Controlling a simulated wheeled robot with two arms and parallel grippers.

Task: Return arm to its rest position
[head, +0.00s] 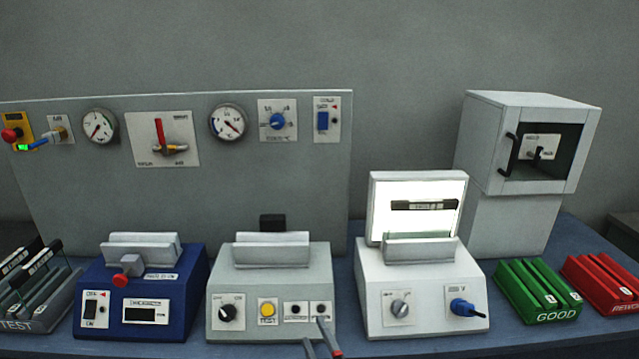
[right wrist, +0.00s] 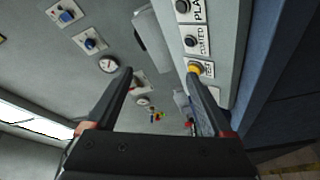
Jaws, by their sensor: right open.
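My right gripper (head: 314,334) shows at the bottom edge of the head view, only its fingertips in frame. They are in front of the lower right of the grey test box (head: 240,270), whose yellow button (head: 267,310) is to their left. In the right wrist view the gripper (right wrist: 160,76) has its two dark fingers apart with nothing between them. One fingertip appears close to the yellow button (right wrist: 196,69) in that view; I cannot tell whether it touches the box. My left gripper is not in view.
A blue box (head: 190,290) stands left of the grey box, a white lit box (head: 375,300) right of it. Green (head: 530,310) and red (head: 605,290) racks are at the right, a grey rack (head: 60,310) at the left. A gauge panel (head: 200,200) stands behind.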

